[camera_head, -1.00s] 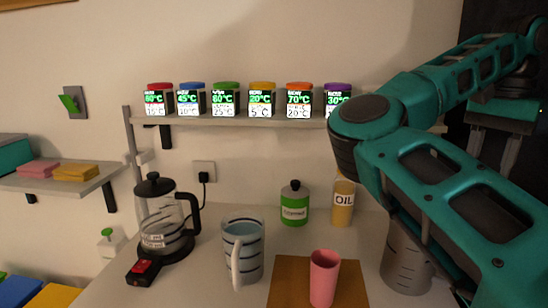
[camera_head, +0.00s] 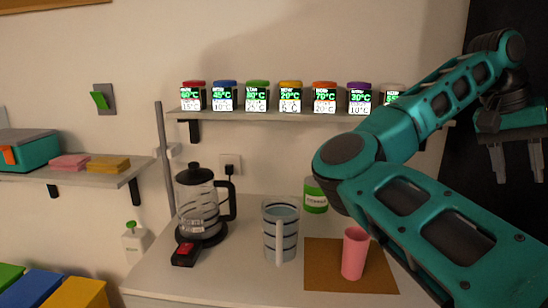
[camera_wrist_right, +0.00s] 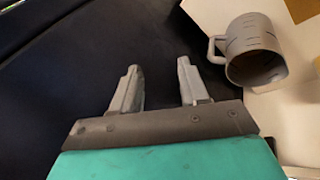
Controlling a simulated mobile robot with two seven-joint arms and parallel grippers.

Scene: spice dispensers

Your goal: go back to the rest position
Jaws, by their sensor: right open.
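My right gripper (camera_head: 516,160) hangs at the far right of the head view, in front of a dark area, with its fingers pointing down. In the right wrist view the gripper (camera_wrist_right: 158,82) has its two fingers apart with nothing between them. My right arm crosses the right half of the head view and hides part of the counter. My left gripper is not in view. Several spice dispensers with lit displays stand in a row on the wall shelf (camera_head: 262,117).
The counter (camera_head: 225,270) holds a coffee pot (camera_head: 199,207), a striped mug (camera_head: 281,232), a green container (camera_head: 315,197) and a pink cup (camera_head: 354,254) on a brown mat (camera_head: 318,278). A grey measuring cup (camera_wrist_right: 254,50) stands near the counter edge. Sponges (camera_head: 108,163) lie on the left shelf.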

